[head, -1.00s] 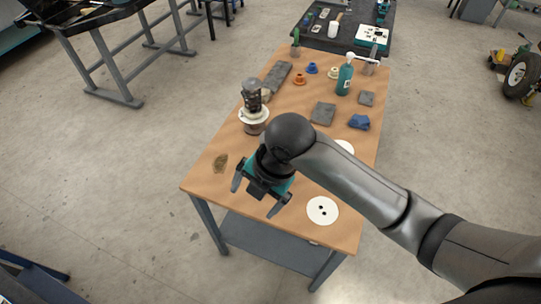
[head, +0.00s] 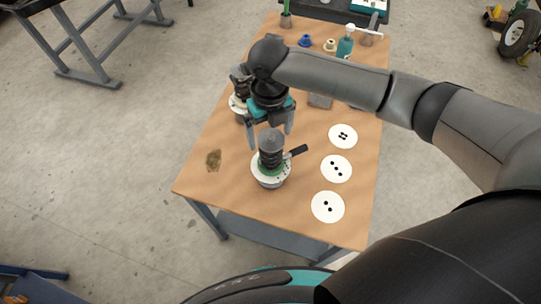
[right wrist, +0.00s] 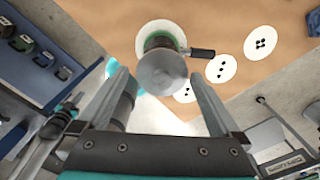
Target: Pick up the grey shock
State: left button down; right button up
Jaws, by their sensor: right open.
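The grey shock (head: 270,142), with a grey cap, dark coil and green ring, stands upright on a round white-flanged base (head: 272,180) with a black handle (head: 296,152) on its right. My right gripper (head: 270,138) is open and empty, fingers pointing down, just above or behind the shock's cap; the exact gap is hard to tell. In the right wrist view the cap of the shock (right wrist: 163,73) shows between the open fingertips (right wrist: 155,76), touching neither finger visibly. My left gripper is not in view.
A second dark unit on a white base (head: 238,104) stands behind, partly hidden by my right gripper. Three white discs with black dots (head: 336,168) lie to the right. A brown patch (head: 213,160) marks the left of the wooden table (head: 225,190). A teal bottle (head: 345,47) stands at the back.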

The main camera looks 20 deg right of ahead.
aim_at(270, 144)
notch_tip(270, 144, down, 4)
jog(key=shift+f, duration=0.25)
notch_tip(270, 144, down, 3)
jog(key=shift+s+d+f, duration=0.1)
jog(key=shift+f, duration=0.35)
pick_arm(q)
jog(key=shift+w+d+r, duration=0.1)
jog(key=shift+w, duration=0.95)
pick_arm(e)
grip_shut()
jog(key=shift+w+r, duration=0.15)
jog(key=shift+w, duration=0.05)
